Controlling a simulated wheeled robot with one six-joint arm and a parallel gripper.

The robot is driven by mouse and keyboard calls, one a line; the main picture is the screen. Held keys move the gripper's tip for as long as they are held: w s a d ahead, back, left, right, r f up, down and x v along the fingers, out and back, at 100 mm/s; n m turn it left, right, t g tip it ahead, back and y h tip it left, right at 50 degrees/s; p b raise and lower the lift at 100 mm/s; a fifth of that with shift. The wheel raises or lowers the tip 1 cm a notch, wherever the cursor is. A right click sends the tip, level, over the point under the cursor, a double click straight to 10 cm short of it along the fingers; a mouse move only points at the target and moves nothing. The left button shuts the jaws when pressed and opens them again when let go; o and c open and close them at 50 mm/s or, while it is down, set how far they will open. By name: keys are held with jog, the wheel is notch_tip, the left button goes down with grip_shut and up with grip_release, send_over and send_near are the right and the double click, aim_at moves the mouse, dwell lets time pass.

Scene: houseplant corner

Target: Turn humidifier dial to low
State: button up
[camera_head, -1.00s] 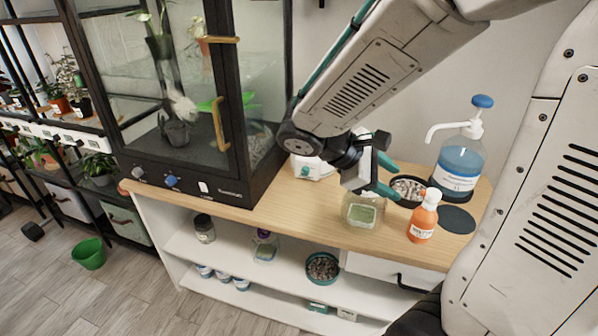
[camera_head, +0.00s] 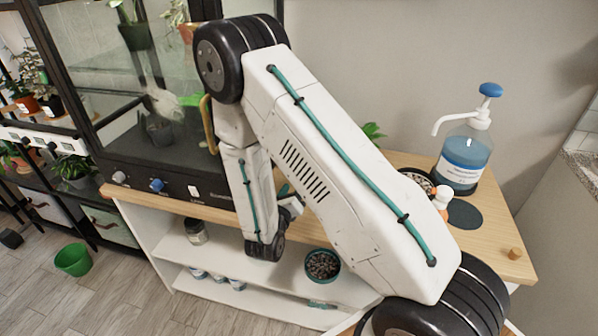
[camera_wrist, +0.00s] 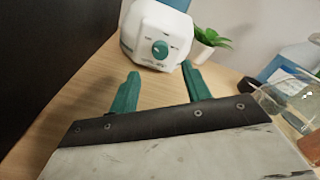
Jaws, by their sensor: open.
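The white humidifier (camera_wrist: 150,22) stands on the wooden top at the upper middle of the wrist view. Its round green dial (camera_wrist: 160,49) is on the front face, with small labels around it that are too small to read. The dial's setting is not clear. My gripper (camera_wrist: 160,77) is open and empty, its two teal fingers pointing towards the humidifier. The fingertips are just short of the dial, one on each side of it in the picture, and appear apart from it. In the head view my arm hides the humidifier and most of my gripper.
A small potted plant (camera_wrist: 205,42) stands right of the humidifier, near the right finger. A clear glass container (camera_wrist: 280,100) and a blue-filled pump bottle (camera_head: 463,160) are further right. The dark glass cabinet (camera_head: 160,186) borders the left side.

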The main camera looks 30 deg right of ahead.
jog(key=x, duration=0.7)
jog(key=shift+w+d, duration=0.15)
jog(key=shift+d, duration=0.05)
jog(key=c, duration=1)
